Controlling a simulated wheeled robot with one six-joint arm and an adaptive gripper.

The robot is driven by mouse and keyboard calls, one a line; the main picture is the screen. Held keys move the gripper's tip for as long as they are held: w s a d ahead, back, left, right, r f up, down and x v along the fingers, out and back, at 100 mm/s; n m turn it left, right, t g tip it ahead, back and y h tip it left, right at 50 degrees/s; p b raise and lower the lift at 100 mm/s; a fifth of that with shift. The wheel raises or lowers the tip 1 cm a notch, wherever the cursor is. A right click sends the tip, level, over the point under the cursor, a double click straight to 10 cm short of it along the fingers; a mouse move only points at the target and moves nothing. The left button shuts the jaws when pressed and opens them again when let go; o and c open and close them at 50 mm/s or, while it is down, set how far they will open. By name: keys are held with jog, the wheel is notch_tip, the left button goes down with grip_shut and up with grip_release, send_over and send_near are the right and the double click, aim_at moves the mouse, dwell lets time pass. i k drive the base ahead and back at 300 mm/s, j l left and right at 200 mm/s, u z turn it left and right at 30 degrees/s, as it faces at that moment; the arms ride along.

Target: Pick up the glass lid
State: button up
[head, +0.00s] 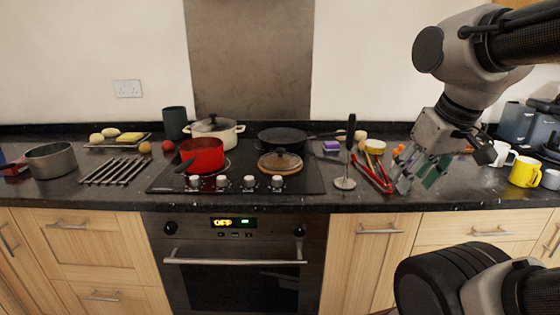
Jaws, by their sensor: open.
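A round glass lid (280,163) with a brownish tint and a dark knob lies at the front right of the black hob. Another lid (213,124) with a black knob sits on the cream pot (228,135) at the back left of the hob. My gripper (416,180) is open and points down over the right part of the worktop. It is well to the right of the hob and apart from both lids. Its fingers partly cover some small items behind them.
A red saucepan (204,155) and a dark frying pan (281,138) stand on the hob (238,179). A metal masher (345,182) stands upright between lid and gripper, beside red tongs (372,175). A yellow mug (524,172) stands far right. A rack (115,170) lies left.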

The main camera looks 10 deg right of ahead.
aim_at(279, 160)
jog(key=i+j+u, duration=0.1)
jog(key=i+j, duration=0.65)
jog(key=i, duration=0.1)
